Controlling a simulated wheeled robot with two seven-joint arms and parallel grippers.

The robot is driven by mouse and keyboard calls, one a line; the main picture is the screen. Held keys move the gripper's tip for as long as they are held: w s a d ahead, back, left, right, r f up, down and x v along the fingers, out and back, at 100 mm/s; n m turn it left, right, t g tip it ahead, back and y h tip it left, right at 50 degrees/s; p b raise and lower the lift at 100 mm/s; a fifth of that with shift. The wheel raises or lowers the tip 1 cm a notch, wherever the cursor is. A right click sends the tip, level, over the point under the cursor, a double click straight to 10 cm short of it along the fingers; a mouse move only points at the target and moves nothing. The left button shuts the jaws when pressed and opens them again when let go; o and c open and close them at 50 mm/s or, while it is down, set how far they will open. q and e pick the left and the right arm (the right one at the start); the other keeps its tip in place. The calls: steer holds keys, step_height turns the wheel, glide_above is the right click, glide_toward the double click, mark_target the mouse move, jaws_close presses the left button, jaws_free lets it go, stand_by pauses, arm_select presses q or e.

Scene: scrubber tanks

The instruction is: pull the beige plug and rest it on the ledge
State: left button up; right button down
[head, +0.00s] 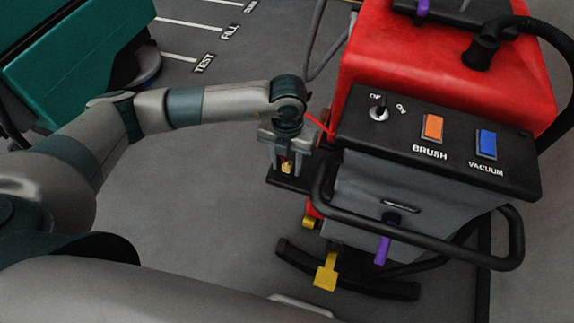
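A small beige plug (287,168) with some red above it shows between the fingers of my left gripper (286,166). The fingers point down on either side of the plug and look apart, with a gap around it. The plug is at the black ledge (290,184), which juts out left of the scrubber. Whether it touches the ledge is hard to tell, as the gripper hides part of it. A thin red cord (319,125) runs from behind the gripper towards the scrubber. My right gripper is not in view.
The red scrubber tank (440,65) stands right of the gripper, with a black switch panel (440,150) and black handle bar (420,246). A yellow pedal (326,271) and purple lever (383,249) stick out below. Grey floor lies open left of the ledge.

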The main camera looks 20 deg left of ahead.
mark_target(288, 164)
arm_select(q)
jaws_close()
steer(key=o, duration=0.7)
jaws_free()
steer(key=shift+c, duration=0.2)
steer(key=shift+r, duration=0.45)
step_height(288, 164, up, 16)
steer(key=b, duration=0.3)
steer(key=shift+r+b, duration=0.25)
steer(key=shift+b, duration=0.15)
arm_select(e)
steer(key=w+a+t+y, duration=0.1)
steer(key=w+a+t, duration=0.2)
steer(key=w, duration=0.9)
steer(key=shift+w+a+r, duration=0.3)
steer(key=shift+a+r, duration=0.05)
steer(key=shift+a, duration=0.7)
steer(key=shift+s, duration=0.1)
